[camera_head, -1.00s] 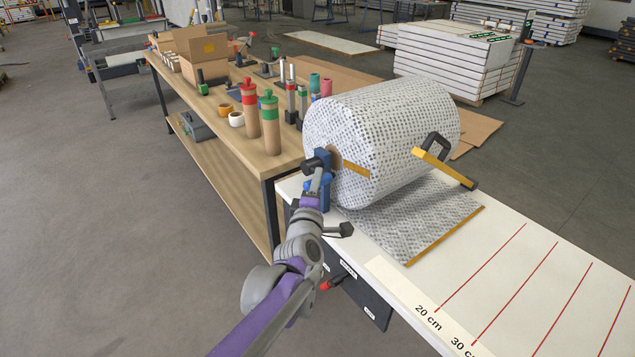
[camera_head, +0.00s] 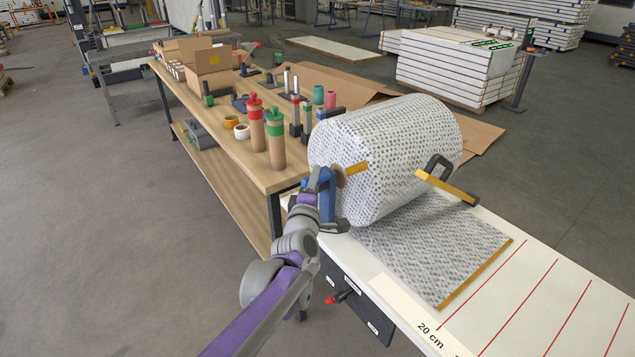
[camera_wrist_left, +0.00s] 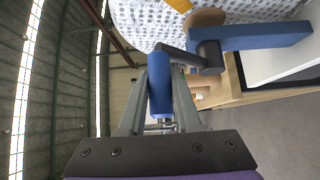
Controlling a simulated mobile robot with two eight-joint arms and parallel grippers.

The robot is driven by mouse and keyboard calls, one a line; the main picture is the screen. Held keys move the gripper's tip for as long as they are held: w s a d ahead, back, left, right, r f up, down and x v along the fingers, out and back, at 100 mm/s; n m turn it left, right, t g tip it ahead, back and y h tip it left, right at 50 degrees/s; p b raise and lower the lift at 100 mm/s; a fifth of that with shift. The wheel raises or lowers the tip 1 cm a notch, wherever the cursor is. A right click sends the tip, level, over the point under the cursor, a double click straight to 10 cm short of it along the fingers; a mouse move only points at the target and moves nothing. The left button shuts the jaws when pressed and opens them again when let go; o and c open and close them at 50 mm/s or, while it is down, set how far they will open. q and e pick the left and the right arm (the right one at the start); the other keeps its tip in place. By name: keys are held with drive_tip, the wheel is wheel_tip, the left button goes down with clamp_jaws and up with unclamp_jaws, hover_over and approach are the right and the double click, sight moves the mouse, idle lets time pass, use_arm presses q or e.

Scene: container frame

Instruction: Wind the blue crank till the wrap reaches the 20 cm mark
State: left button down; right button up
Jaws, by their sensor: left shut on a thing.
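The wrap roll (camera_head: 395,150) lies at the far end of the white bench. Its wrap sheet (camera_head: 430,245) runs out flat towards the red lines. My left gripper (camera_head: 316,184) is at the roll's near end, shut on the blue crank handle (camera_wrist_left: 160,92). In the left wrist view the handle sits between the jaws, joined by a dark crank arm (camera_wrist_left: 180,55) to the hub. My right gripper is not in view.
A yellow bar with a black handle (camera_head: 445,187) is beside the roll, over the sheet. A wooden workbench (camera_head: 235,130) with bottles, tape rolls and boxes stands at the left. More red lines cross clear bench at lower right.

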use_arm(q)
drive_tip(key=shift+w+a+r+p, duration=0.4)
drive_tip(key=shift+w+a+r, duration=0.05)
drive_tip(key=shift+w+r, duration=0.15)
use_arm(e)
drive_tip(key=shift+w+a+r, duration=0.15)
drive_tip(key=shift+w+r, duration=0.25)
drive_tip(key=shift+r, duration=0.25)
use_arm(q)
drive_tip(key=c, duration=0.6)
unclamp_jaws()
drive_tip(key=shift+s, duration=0.1)
drive_tip(key=shift+f, duration=0.1)
drive_tip(key=s+a, duration=0.1)
drive_tip(key=s, duration=0.9)
drive_tip(key=shift+s+a+b, duration=0.35)
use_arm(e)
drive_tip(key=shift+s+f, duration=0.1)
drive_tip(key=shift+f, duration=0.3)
